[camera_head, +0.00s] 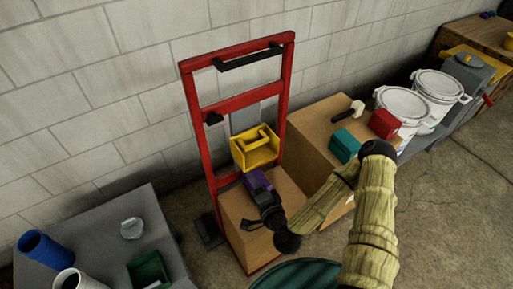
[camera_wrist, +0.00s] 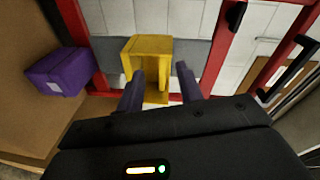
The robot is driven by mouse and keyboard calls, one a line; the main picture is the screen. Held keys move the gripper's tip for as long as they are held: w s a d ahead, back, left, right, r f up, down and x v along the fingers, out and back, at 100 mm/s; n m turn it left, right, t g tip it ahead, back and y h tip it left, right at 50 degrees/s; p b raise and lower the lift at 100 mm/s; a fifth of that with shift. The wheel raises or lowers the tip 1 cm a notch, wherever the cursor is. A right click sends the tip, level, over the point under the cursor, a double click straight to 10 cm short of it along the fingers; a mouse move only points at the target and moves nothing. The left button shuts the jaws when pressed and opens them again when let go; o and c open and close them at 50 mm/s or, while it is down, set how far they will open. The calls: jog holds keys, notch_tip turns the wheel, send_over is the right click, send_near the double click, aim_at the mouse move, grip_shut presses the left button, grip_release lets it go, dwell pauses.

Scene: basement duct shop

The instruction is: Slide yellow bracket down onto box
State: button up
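The yellow bracket (camera_head: 256,147) is at the red hand truck, in front of a grey upright plate and above the cardboard box (camera_head: 241,229). In the wrist view the bracket (camera_wrist: 149,47) is straight ahead, with its lower part showing between the two fingers. My gripper (camera_wrist: 160,85) is open, its dark purplish fingers apart. A gap shows between the bracket and the right finger; contact at the left finger cannot be told. In the head view my black gripper is in front of and below the bracket, over the box, and its fingertips are hard to make out.
A purple block (camera_wrist: 62,72) sits on cardboard at left in the wrist view. The red hand truck frame (camera_head: 195,125) flanks the bracket. A second brown box (camera_head: 308,140) at right bears a teal block (camera_head: 344,146) and red block (camera_head: 384,124). A grey table (camera_head: 95,235) stands left.

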aim_at(257, 146)
jog(key=d+m+t+h, duration=0.1)
jog(key=m, duration=0.1)
jog(key=d+m+h, duration=0.1)
jog(key=m+h, duration=0.1)
jog(key=d+m+t+h, duration=0.1)
jog(key=m, duration=0.1)
jog(key=shift+d+f+t+h+b, duration=0.2)
jog(key=shift+f+t+h+b, duration=0.1)
jog(key=shift+b, duration=0.05)
jog(key=w+a, duration=0.1)
jog(key=w, duration=0.4)
jog(key=w+a, duration=0.1)
jog(key=w, duration=0.5)
jog(key=w+a+p, duration=0.1)
jog(key=w, duration=0.5)
jog(key=shift+a, duration=0.25)
grip_shut()
jog(key=shift+f, duration=0.1)
